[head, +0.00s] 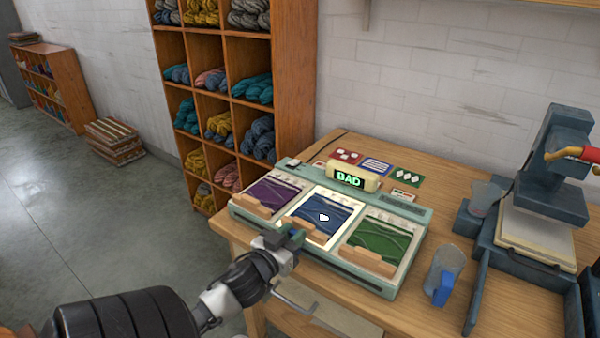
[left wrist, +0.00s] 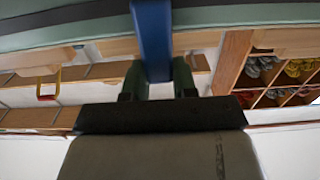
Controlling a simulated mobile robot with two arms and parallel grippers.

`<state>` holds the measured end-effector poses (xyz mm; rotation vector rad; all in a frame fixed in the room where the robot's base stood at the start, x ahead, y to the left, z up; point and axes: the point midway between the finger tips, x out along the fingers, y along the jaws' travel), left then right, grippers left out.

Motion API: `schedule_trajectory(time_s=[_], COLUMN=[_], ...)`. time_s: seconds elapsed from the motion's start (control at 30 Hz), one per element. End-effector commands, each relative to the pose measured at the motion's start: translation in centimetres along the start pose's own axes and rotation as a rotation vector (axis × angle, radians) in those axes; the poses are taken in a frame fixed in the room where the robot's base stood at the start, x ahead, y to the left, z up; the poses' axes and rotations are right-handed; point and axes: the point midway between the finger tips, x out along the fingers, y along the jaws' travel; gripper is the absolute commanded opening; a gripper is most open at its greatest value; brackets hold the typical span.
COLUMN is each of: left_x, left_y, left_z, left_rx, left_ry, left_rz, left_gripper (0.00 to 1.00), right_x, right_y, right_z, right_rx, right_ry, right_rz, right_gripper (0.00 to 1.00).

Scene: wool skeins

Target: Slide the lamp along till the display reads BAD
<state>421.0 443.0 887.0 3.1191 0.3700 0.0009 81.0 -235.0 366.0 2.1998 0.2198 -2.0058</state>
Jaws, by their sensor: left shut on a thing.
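The pale green device (head: 410,270) lies on the table with a purple skein (head: 268,194), a blue skein (head: 325,212) and a green skein (head: 375,242) in its three bays. The middle bay looks brightest, with a white mark on the blue skein. The display (head: 350,178) reads BAD in green letters. My left gripper (head: 293,238) is at the device's front edge, before the middle bay. It is shut on a blue bar, which shows clearly in the left wrist view (left wrist: 152,40). I cannot tell how the bar joins the lamp. My right gripper is out of view.
A clear jug with a blue handle (head: 443,290) stands right of the device. A dark press (head: 548,185) stands farther right. Coloured cards (head: 375,166) lie behind the display. A wooden shelf of wool (head: 290,110) stands at the back left.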

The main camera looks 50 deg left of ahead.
Motion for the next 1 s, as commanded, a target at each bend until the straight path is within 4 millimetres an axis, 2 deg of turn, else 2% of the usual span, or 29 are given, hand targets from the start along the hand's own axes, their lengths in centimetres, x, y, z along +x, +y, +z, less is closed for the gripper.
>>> schedule_trajectory(time_s=[0.2,0.23,0.4,0.77,0.87,1.0], left_x=[0.0,0.0,0.0,-0.6,-1.9,-4.7], left_y=[0.0,0.0,0.0,0.1,0.1,0.0], left_z=[-0.1,-0.1,-0.1,0.1,0.2,0.2], left_rx=[0.0,0.0,0.0,-0.001,-0.002,-0.002], left_ry=[0.003,0.003,0.002,-0.001,-0.003,-0.004], left_rz=[0.001,0.001,0.001,0.0,0.0,-0.001], left_gripper=[0.0,0.29,0.53,0.53,0.53,0.53], right_x=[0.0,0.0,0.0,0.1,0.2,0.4], right_y=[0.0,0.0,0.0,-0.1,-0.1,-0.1], right_z=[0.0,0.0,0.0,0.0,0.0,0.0], right_rx=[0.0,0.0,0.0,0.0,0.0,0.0], right_ry=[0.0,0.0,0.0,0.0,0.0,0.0], right_rz=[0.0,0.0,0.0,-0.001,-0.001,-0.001], right_gripper=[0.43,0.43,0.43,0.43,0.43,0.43])
